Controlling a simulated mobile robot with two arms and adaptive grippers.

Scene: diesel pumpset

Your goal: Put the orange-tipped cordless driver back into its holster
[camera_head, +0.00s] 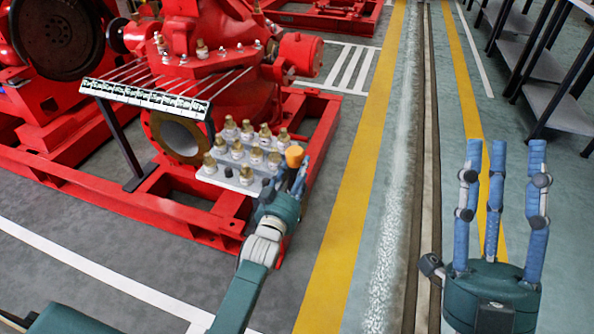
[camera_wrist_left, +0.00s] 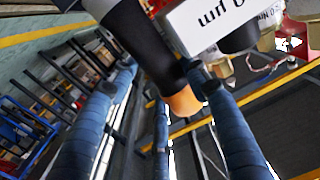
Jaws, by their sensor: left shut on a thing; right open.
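The cordless driver has an orange tip (camera_head: 294,156) that stands up at my left gripper (camera_head: 284,182) in the head view. In the left wrist view the driver's black body (camera_wrist_left: 145,45) runs between the blue fingers and ends in the orange tip. My left gripper is shut on the driver, beside the right end of the plate of brass-topped fittings. My fingers hide much of the driver in the head view. I cannot make out the holster in either view. My right gripper (camera_head: 498,170) is open and empty, fingers upward, over the floor at the right.
A plate with several brass-topped fittings (camera_head: 245,150) stands before the red pump (camera_head: 225,40). A rack of thin rods (camera_head: 150,98) is to its left. The red base frame (camera_head: 318,125) lies below. Shelves (camera_head: 545,95) stand at the right. The floor between is clear.

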